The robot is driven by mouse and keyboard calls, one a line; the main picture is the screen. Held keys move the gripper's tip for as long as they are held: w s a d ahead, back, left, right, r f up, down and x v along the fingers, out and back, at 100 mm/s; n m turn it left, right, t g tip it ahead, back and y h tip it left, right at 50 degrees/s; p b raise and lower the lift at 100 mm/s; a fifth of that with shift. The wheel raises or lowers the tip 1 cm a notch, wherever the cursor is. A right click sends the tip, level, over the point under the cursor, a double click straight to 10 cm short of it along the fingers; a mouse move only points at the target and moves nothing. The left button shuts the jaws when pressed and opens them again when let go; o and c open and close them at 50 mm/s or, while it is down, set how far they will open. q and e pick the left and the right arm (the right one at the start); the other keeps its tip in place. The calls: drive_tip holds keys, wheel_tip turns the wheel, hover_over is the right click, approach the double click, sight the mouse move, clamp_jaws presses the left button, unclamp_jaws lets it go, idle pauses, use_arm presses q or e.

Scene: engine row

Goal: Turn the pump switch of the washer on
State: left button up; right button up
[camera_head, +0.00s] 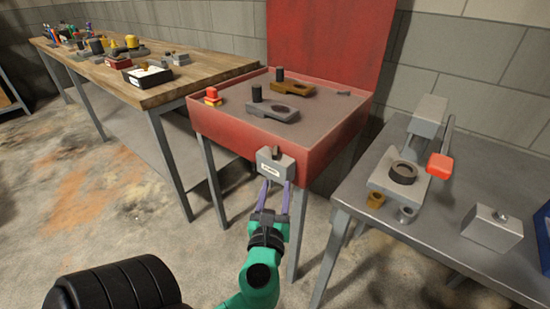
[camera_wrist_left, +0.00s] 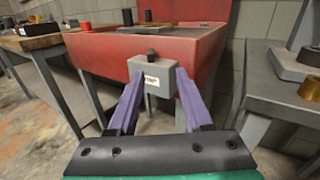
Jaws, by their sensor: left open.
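The washer (camera_head: 240,136) is a red basin on legs with its red lid raised. The pump switch (camera_head: 275,164) is a small grey box with a white label on the washer's front, near its right corner. In the left wrist view the pump switch (camera_wrist_left: 146,76) shows a dark knob (camera_wrist_left: 151,53) on top; whether it is on or off I cannot tell. My left gripper (camera_head: 275,184) is open and empty, its purple fingers pointing at the box. In the wrist view the left gripper (camera_wrist_left: 160,78) has its fingertips either side of the box; contact is unclear. My right gripper is not in view.
Dark and brown parts (camera_head: 272,111) and a red-capped item (camera_head: 212,97) lie in the washer. A grey table (camera_head: 440,228) with a press-like tool stands at the right. A wooden bench (camera_head: 195,74) with parts stands at the left. Concrete floor is clear in between.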

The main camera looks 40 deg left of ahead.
sight(275, 156)
use_arm(q)
drive_tip(key=shift+g+y, duration=0.3)
drive_tip(key=x, duration=0.4)
drive_tip(key=p+x, duration=0.1)
drive_tip(key=x, duration=0.4)
drive_tip(key=a+x, duration=0.1)
drive_tip(key=x, duration=0.4)
drive_tip(key=shift+s+a+f+p, duration=0.15)
drive_tip(key=shift+f+p, duration=0.15)
drive_tip(key=shift+f, duration=0.05)
clamp_jaws()
